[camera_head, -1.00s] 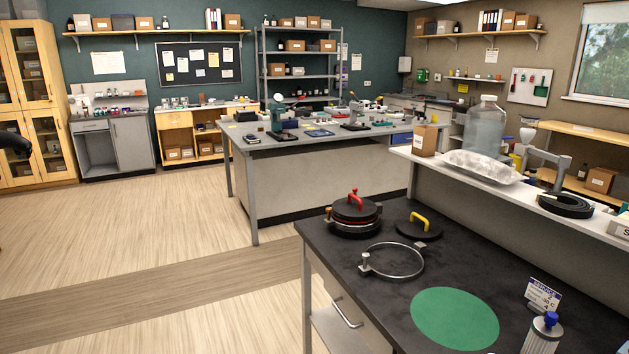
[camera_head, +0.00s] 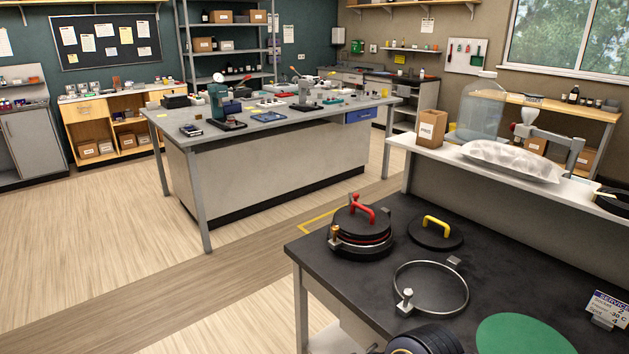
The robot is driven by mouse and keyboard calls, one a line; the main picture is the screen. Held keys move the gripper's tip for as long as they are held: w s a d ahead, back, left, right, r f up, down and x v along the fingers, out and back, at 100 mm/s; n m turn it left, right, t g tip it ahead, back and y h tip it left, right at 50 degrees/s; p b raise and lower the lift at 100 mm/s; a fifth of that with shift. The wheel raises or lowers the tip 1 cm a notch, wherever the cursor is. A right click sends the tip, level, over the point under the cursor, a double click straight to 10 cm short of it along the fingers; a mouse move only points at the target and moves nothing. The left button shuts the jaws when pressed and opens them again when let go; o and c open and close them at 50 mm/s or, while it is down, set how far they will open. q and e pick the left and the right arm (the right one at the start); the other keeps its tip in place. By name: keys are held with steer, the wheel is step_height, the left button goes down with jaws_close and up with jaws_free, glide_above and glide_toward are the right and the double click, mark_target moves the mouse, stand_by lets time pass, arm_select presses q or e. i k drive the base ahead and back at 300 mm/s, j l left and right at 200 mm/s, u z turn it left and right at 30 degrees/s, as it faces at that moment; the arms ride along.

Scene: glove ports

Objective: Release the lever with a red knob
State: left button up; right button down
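A round black port (camera_head: 362,246) with a stacked lid stands at the back left of the dark bench. A red arched handle (camera_head: 362,209) sits on top of its lid. A thin red band runs around the stack. A small upright part with an orange top (camera_head: 335,232) is at the port's left side, beside a metal clamp piece. I cannot make out a separate red knob on a lever. Neither gripper's fingers show. A dark rounded part at the bottom edge seems to be mine.
A black lid with a yellow handle (camera_head: 436,226) lies right of the port. An open metal clamp ring (camera_head: 467,290) lies in front. A green disc (camera_head: 520,335) and service sign (camera_head: 606,308) are at right. A raised shelf (camera_head: 430,151) holds a box, bottle and bag.

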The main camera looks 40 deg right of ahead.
mark_target(354, 197)
steer(key=i+z, duration=0.35)
steer(key=i+j+z, duration=0.2)
steer(key=i+z, duration=0.2)
steer(key=i, duration=0.15)
steer(key=i+z, duration=0.7)
steer(key=i+j+z, duration=0.15)
steer(key=z, duration=0.15)
steer(key=i, duration=0.1)
